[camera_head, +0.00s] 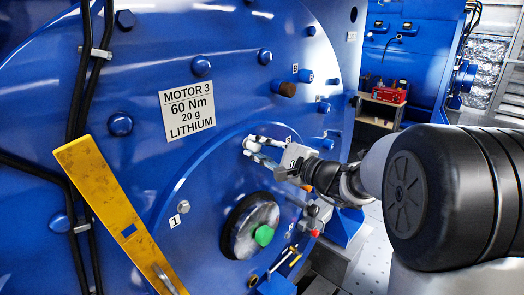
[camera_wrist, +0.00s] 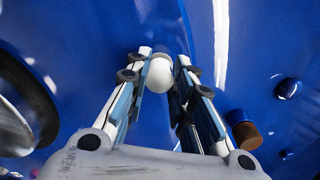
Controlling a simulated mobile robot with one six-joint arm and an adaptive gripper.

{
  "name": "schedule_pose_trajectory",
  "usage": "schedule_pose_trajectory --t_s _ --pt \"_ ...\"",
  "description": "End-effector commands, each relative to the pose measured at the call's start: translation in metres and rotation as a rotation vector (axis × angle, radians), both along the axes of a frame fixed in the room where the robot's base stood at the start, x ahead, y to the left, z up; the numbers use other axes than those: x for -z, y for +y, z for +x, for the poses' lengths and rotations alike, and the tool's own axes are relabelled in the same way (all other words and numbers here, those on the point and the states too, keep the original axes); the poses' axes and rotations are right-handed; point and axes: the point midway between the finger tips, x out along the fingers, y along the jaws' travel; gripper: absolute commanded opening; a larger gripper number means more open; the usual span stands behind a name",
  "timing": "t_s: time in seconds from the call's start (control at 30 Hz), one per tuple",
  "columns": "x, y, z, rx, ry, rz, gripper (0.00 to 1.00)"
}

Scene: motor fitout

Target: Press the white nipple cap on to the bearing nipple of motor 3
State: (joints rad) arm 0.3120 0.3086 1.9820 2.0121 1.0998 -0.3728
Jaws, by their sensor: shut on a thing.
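The white nipple cap (camera_wrist: 159,75) sits between the fingertips of my gripper (camera_wrist: 160,82) in the wrist view. My gripper is shut on it, and the cap faces the blue end face of motor 3 (camera_head: 225,100). In the head view my gripper (camera_head: 257,147) reaches in from the right to the raised round bearing cover, right of the motor's label, and the white cap (camera_head: 250,144) shows at its tips. The bearing nipple cannot be made out; the cap and fingers hide that spot. I cannot tell whether the cap touches the motor.
A label (camera_head: 187,110) reads MOTOR 3, 60 Nm, 20 g, LITHIUM. Below my gripper is the dark-ringed shaft end with a green centre (camera_head: 264,235). A yellow bar (camera_head: 120,215) leans at the left. A brown plug (camera_head: 284,88) projects above. A red box (camera_head: 390,93) stands behind.

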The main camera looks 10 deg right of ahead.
Motion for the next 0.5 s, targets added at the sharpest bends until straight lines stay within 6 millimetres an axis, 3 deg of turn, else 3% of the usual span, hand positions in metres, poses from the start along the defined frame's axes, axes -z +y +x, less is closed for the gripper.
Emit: schedule_pose_trajectory --t_s 0.1,0.13,0.5 --pt "0.0005 0.0022 0.0023 -0.001 0.000 0.000 0.13" --pt "0.0004 0.0022 0.0024 0.000 0.000 0.000 0.23" --pt "-0.0001 0.0018 0.0020 0.000 0.000 0.000 0.45"
